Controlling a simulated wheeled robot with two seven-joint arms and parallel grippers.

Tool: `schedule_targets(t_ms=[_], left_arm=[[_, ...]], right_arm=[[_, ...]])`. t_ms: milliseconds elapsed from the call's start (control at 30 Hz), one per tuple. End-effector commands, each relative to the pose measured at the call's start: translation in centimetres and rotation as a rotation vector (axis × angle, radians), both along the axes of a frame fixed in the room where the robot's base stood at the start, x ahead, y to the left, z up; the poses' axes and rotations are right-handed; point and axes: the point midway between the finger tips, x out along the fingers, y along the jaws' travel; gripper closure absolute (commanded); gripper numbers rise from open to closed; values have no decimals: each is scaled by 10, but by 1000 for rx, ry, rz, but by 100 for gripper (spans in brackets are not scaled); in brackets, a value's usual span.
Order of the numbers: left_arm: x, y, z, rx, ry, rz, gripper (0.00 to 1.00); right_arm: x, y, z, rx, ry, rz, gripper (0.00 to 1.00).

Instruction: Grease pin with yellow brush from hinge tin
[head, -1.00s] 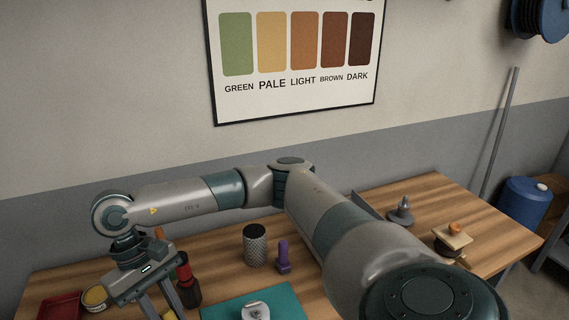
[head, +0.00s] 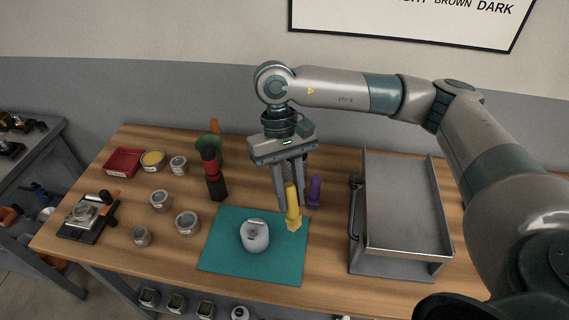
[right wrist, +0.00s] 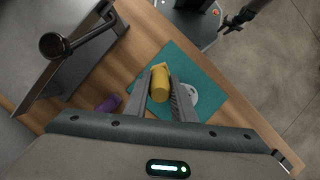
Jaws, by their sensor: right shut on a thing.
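My right gripper (head: 292,205) is shut on the yellow brush (head: 293,217), holding it upright with its wide end down at the teal mat's (head: 225,262) back right corner. I cannot tell whether it touches the mat. The right wrist view shows the brush (right wrist: 160,84) between the fingers. A pale metal part (head: 255,238) sits on the mat left of the brush; I cannot make out the pin on it. Several small tins stand left of the mat, including one with yellow contents (head: 153,158). Their labels are unreadable, so I cannot tell the hinge tin. My left gripper is out of view.
A purple brush (head: 314,190) stands just right of the gripper. A grey metal tray unit (head: 405,212) stands right of the mat. A red and black object (head: 215,178), a green cup (head: 208,152) and a red tray (head: 124,161) stand left. Bare wood lies around the mat.

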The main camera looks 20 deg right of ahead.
Motion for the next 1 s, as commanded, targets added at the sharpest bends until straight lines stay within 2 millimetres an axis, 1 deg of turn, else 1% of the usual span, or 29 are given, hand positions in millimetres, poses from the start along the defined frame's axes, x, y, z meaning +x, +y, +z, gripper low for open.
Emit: schedule_targets(t_ms=[500, 667, 767, 867, 1000], left_arm=[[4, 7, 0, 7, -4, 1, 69], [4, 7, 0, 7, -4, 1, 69], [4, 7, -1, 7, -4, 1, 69], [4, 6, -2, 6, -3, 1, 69], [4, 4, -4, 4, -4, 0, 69]], right_arm=[[0, 0, 0, 1, 0, 0, 99], [1, 2, 1, 2, 0, -36, 99], [4, 6, 1, 2, 1, -103, 99], [8, 11, 3, 3, 2, -211, 99], [16, 20, 8, 3, 3, -426, 99]])
